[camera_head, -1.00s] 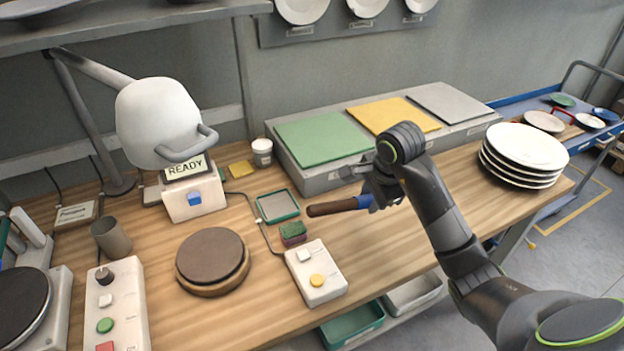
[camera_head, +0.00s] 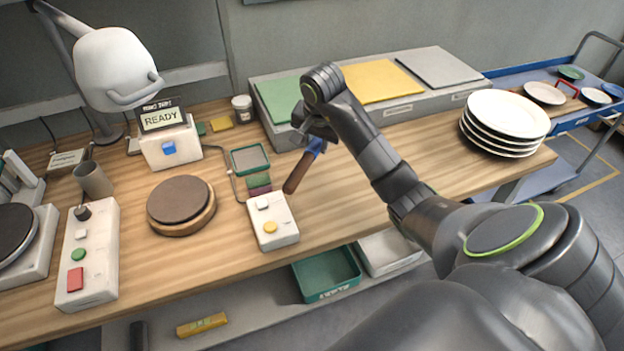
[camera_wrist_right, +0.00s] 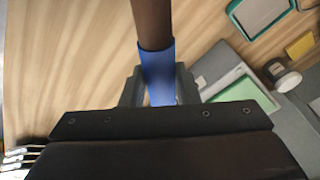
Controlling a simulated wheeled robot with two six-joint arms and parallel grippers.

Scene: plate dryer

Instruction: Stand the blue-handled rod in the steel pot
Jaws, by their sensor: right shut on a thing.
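My right gripper (camera_head: 319,138) is shut on the blue part (camera_head: 317,147) of the rod, above the middle of the wooden table. The rod's brown part (camera_head: 298,174) slants down and to the left, its end near the white box with a yellow button. In the right wrist view the blue part (camera_wrist_right: 158,75) sits between the fingers, and the brown part (camera_wrist_right: 152,22) extends out past the top edge. A grey-brown metallic pot (camera_head: 95,180), probably the steel pot, stands at the left of the table, well away from the rod. My left gripper is out of view.
Between rod and pot lie the white button box (camera_head: 272,222), a round brown disc (camera_head: 180,200) and a sponge (camera_head: 259,184). A button panel (camera_head: 88,262) stands before the pot. A lamp (camera_head: 115,70) hangs behind it. Plates (camera_head: 506,113) are stacked at right.

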